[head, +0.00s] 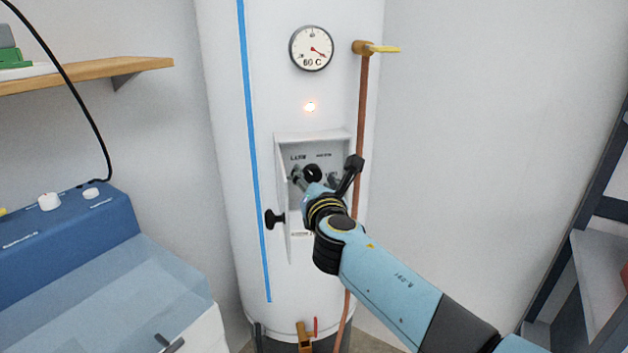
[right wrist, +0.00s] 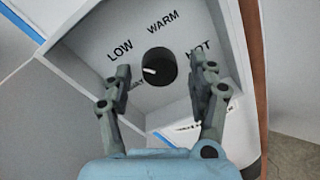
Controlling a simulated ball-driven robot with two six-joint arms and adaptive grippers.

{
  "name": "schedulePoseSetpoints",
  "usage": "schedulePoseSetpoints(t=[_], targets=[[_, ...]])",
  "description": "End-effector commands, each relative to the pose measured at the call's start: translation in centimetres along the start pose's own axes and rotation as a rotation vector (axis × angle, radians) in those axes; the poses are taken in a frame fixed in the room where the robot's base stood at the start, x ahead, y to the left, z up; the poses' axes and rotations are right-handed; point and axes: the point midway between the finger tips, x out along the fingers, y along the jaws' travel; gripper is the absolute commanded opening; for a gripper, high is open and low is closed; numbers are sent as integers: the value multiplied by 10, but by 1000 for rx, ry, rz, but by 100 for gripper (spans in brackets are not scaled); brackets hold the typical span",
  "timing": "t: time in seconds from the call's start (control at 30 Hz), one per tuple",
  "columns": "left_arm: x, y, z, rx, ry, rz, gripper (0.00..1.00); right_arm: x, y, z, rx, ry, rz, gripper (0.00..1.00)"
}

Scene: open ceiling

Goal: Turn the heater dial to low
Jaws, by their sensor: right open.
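The heater dial (right wrist: 160,66) is a round black knob with a white pointer mark, set in a recessed white panel (right wrist: 92,46). LOW, WARM and HOT are printed around it. My left gripper is out of view.
The white tank (head: 220,130) has a hinged cover with a black knob (head: 274,219) left of the recess. A copper pipe (head: 362,110) runs close on the right. A gauge (head: 311,48) and lit lamp (head: 310,107) sit above. A blue-topped unit (head: 60,240) stands left.

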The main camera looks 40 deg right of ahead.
Motion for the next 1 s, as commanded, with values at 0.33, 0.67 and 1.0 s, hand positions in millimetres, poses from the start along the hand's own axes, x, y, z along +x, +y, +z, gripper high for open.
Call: schedulePoseSetpoints(t=[0.33, 0.67, 1.0], targets=[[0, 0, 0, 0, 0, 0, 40, -40, 0, -1, 1, 3, -1, 59], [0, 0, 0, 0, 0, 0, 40, -106, 0, -1, 1, 3, -1, 59], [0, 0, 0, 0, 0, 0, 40, -120, 0, 0, 0, 0, 0, 59]])
